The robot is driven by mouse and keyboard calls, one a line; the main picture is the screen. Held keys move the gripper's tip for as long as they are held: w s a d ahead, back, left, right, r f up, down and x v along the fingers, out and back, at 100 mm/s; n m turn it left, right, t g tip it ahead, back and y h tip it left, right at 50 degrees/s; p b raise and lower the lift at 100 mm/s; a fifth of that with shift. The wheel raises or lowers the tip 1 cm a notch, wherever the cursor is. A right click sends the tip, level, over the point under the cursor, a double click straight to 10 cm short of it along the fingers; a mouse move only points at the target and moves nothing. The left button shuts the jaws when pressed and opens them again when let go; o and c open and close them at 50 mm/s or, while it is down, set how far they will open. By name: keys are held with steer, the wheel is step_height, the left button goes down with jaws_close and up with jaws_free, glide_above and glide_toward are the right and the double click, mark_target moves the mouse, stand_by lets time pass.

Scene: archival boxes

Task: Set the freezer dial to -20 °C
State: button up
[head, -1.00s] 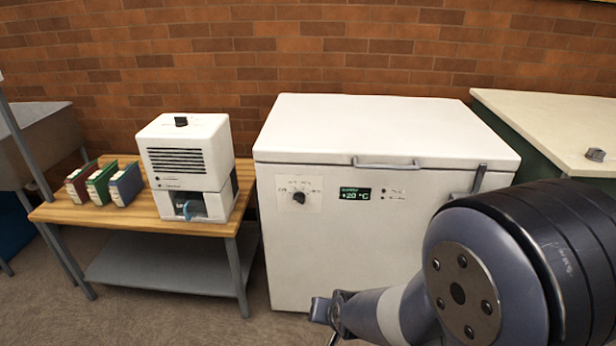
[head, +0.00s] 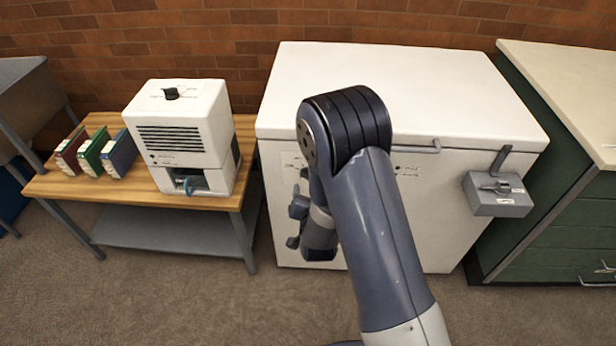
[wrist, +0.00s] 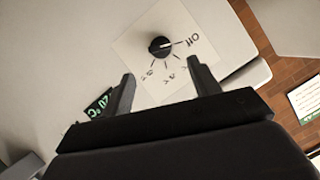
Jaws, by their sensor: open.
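The white chest freezer (head: 400,80) stands against the brick wall. In the wrist view its black round dial (wrist: 160,47) sits on a pale label plate (wrist: 135,50). The dial's white mark appears to point toward the word "Off" on the right. Other markings fan out below the dial, too small to read surely. The green display (wrist: 98,105) is partly hidden behind a finger. My gripper (wrist: 163,88) is open and empty, its fingertips below the dial in the picture and apart from it. In the head view my arm hides the dial and display.
A grey latch box (head: 500,194) hangs on the freezer's right front. A wooden bench (head: 80,188) at left holds a white machine (head: 185,135) and several binders (head: 118,152). A green cabinet (head: 555,215) stands right. Floor in front is clear.

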mark_target(307, 179)
steer(key=x, duration=0.8)
steer(key=shift+w, duration=0.15)
steer(key=c, duration=1)
steer(key=shift+f+b, duration=0.25)
steer(key=shift+b, duration=0.6)
steer(key=m+y+b, duration=0.1)
steer(key=m+b, duration=0.1)
steer(key=b, duration=0.3)
steer(key=m+t+y+b, duration=0.1)
steer(key=m+b, duration=0.1)
steer(key=b, duration=0.4)
steer(key=m+y+b, duration=0.1)
steer(key=m+b, duration=0.1)
steer(key=b, duration=0.3)
steer(key=shift+d+f+t+y, duration=0.15)
steer(key=shift+d+t+y, duration=0.15)
steer(key=shift+t, duration=0.1)
steer(key=shift+m+b, duration=0.3)
steer(key=shift+b, duration=0.15)
